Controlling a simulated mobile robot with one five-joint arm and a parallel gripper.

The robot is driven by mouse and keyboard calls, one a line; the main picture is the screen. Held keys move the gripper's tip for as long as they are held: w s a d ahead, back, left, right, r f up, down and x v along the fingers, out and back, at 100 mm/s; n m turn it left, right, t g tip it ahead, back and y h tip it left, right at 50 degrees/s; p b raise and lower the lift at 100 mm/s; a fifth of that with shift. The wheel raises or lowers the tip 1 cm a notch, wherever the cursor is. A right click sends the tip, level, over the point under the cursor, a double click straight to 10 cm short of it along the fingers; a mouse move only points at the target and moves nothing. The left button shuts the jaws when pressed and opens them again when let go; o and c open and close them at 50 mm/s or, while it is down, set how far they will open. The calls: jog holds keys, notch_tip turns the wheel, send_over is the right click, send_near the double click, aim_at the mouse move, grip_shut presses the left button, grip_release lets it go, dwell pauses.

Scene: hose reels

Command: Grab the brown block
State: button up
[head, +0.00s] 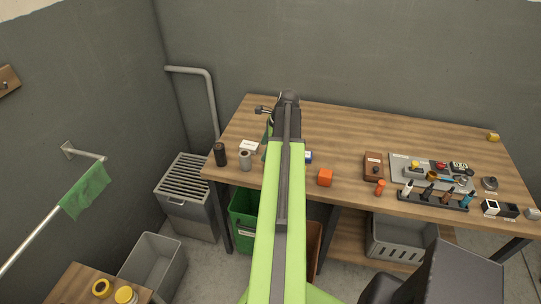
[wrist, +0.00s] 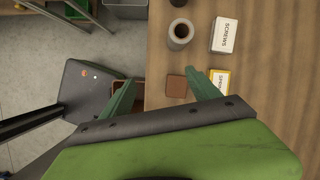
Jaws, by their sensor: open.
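The brown block (wrist: 176,86) is a small square block in the wrist view. It lies on the wooden table (wrist: 268,95) near the table's edge. My gripper (wrist: 160,79) has its green fingers spread wide apart. In the picture, the block shows between the fingers, closer to the right finger, and no contact is visible. The height of the fingers above the block is hard to tell. In the head view my green arm reaches over the workbench (head: 330,130) and covers most of the gripper; I cannot make out the block there.
A grey cylinder (wrist: 181,34), a white screws box (wrist: 224,35) and a yellow-edged box (wrist: 218,82) stand close to the block.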

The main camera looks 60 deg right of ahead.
jog(key=s+d+r+m+p, duration=0.1)
jog(key=s+d+r+m, duration=0.25)
jog(key=s+d, duration=0.3)
jog(key=shift+t, duration=0.3)
jog(key=b+x, duration=0.7)
jog(key=x, duration=0.1)
jog(key=b+x, duration=0.4)
jog(key=x, duration=0.1)
jog(key=shift+s+f+b, duration=0.2)
jog(key=shift+b, duration=0.1)
jog(key=shift+w+a, duration=0.1)
jog(key=shift+w, duration=0.05)
jog(key=b+x, duration=0.5)
jog(key=shift+f, duration=0.2)
jog(key=shift+r, duration=0.2)
jog(key=c, duration=1.5)
